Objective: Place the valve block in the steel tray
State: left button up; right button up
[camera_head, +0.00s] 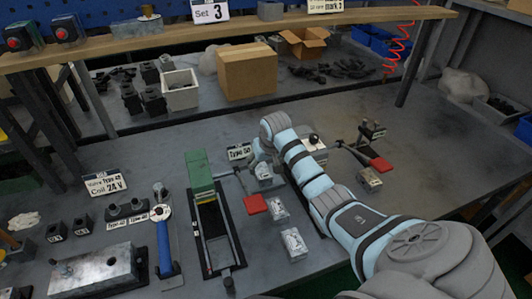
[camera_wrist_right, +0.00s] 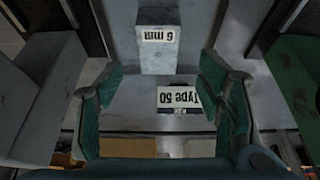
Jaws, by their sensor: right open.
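Several small silver-grey valve blocks stand on the bench in the head view. One valve block (camera_head: 264,181) is just under my right gripper (camera_head: 257,160), and two more, a middle one (camera_head: 279,210) and a front one (camera_head: 294,243), stand nearer to me. In the right wrist view, my open right gripper (camera_wrist_right: 163,85) has its teal fingers apart with nothing clasped between them. A grey block marked "6 mm" (camera_wrist_right: 158,58) is beyond the fingertips. I cannot pick out the steel tray with certainty. My left gripper is not in view.
A "Type 50" card (camera_head: 239,152) stands beside the right gripper; it also shows in the wrist view (camera_wrist_right: 180,100). A green-ended fixture (camera_head: 199,172), a red-handled lever (camera_head: 255,204) and a steel plate (camera_head: 108,268) lie to the left. A shelf (camera_head: 210,42) crosses the back.

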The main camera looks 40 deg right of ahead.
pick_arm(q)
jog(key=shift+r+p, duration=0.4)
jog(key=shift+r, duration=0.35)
pick_arm(e)
jog(key=v, duration=0.6)
jog(key=shift+s+r, duration=0.1)
